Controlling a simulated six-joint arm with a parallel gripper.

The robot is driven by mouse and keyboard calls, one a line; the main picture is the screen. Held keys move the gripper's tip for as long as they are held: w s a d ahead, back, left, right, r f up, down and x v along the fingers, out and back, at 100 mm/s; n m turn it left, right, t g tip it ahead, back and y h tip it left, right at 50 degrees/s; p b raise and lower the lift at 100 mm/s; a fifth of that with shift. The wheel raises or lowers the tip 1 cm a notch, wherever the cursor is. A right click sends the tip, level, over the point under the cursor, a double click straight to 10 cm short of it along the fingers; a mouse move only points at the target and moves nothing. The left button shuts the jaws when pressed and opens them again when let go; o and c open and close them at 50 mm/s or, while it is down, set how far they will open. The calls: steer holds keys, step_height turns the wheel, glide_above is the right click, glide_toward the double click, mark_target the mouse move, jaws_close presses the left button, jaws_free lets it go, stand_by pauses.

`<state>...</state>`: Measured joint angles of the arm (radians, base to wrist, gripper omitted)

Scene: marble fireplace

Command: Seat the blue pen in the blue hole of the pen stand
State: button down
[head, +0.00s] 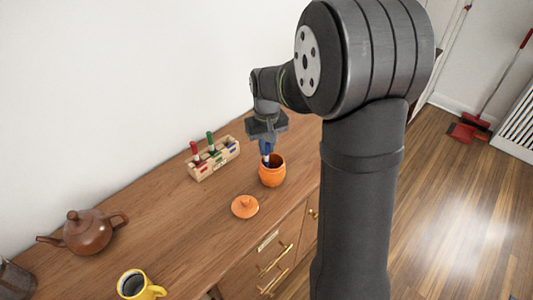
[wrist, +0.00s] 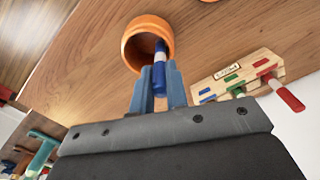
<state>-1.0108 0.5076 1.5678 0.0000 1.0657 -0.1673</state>
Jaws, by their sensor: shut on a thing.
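The blue pen (wrist: 160,68) has a white band and stands upright between the fingers of my gripper (wrist: 158,88). My gripper is shut on it; in the head view my gripper (head: 266,150) is right above the orange pot (head: 272,175). The pen's far end is at or inside the pot's mouth; I cannot tell how deep. The wooden pen stand (head: 214,160) is left of the pot in the head view and holds a red pen (head: 195,150) and a green pen (head: 211,142). In the wrist view the stand (wrist: 240,73) shows blue, green and red marks; no pen stands at the blue mark (wrist: 207,97).
An orange lid (head: 245,206) lies on the wooden cabinet top (head: 170,225) in front of the pot. A brown teapot (head: 88,232) and a yellow mug (head: 140,286) stand farther left. The wall is close behind the pen stand.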

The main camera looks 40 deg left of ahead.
step_height(320, 180, up, 7)
steer(key=shift+r, duration=0.2)
stand_by(0.3)
steer(key=shift+r, duration=1.5)
steer(key=shift+a, duration=0.1)
steer(key=s+a+f, duration=0.1)
steer(key=a+f, duration=0.3)
steer(key=a, duration=1.3)
step_height(320, 180, down, 9)
steer(key=shift+a+r, duration=0.2)
steer(key=shift+a, duration=0.2)
steer(key=shift+s+f, duration=0.1)
steer(key=shift+f, duration=0.05)
